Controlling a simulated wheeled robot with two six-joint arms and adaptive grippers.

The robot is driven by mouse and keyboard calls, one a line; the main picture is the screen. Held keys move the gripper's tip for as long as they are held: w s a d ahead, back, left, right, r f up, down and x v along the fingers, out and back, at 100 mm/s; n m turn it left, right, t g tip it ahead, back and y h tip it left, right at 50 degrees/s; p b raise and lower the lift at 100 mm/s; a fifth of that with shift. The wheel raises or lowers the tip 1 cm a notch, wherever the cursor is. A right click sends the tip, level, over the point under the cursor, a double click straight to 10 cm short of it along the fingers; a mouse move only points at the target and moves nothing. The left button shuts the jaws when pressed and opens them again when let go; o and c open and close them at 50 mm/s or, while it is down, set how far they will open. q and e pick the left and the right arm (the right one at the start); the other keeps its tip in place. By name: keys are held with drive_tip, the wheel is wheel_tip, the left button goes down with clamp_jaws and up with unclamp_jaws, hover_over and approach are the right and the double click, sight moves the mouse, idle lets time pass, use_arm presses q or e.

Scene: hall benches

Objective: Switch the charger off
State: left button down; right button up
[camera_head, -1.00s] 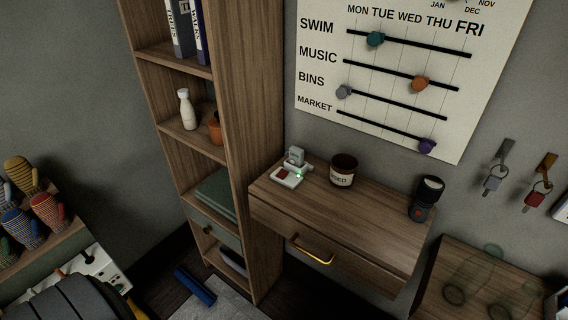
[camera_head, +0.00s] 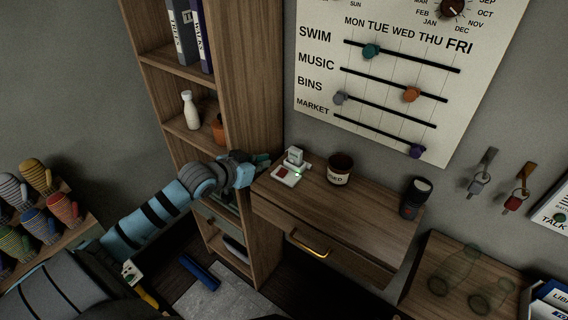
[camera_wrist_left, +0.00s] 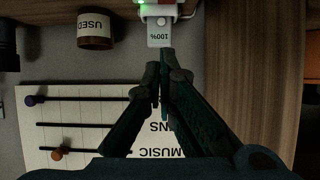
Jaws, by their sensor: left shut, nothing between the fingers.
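The white charger (camera_head: 285,178) sits on the left end of the wooden drawer shelf. It has a red switch (camera_head: 282,173) on top and a lit green light (camera_head: 297,174). The charger's edge (camera_wrist_left: 170,2) shows at the top of that view, mostly cut off, with green glow. My left gripper (camera_head: 262,161) is shut and empty, just left of the charger and apart from it. In the wrist view its fingertips (camera_wrist_left: 160,68) are just below the device. My right gripper is out of view.
A "USED" cup (camera_head: 339,174) and a dark flashlight-like cylinder (camera_head: 414,198) stand on the shelf to the right. A tall bookcase (camera_head: 259,100) rises at the left. The wall chart (camera_head: 395,125) hangs above. The shelf is bare between cup and cylinder.

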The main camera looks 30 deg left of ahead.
use_arm(q)
drive_tip(key=shift+f, duration=0.1)
drive_tip(key=b, duration=0.2)
approach(292, 163)
drive_tip(key=w+r, duration=0.1)
drive_tip(key=w, duration=0.2)
drive_tip(key=shift+d+r, duration=0.2)
drive_tip(key=shift+r, duration=0.15)
drive_tip(key=f, duration=0.2)
drive_tip(key=shift+w+f+b, duration=0.3)
drive_tip(key=shift+w+b, duration=0.05)
drive_tip(key=shift+b, duration=0.05)
drive_tip(key=shift+w+f, duration=0.1)
drive_tip(key=shift+f, duration=0.4)
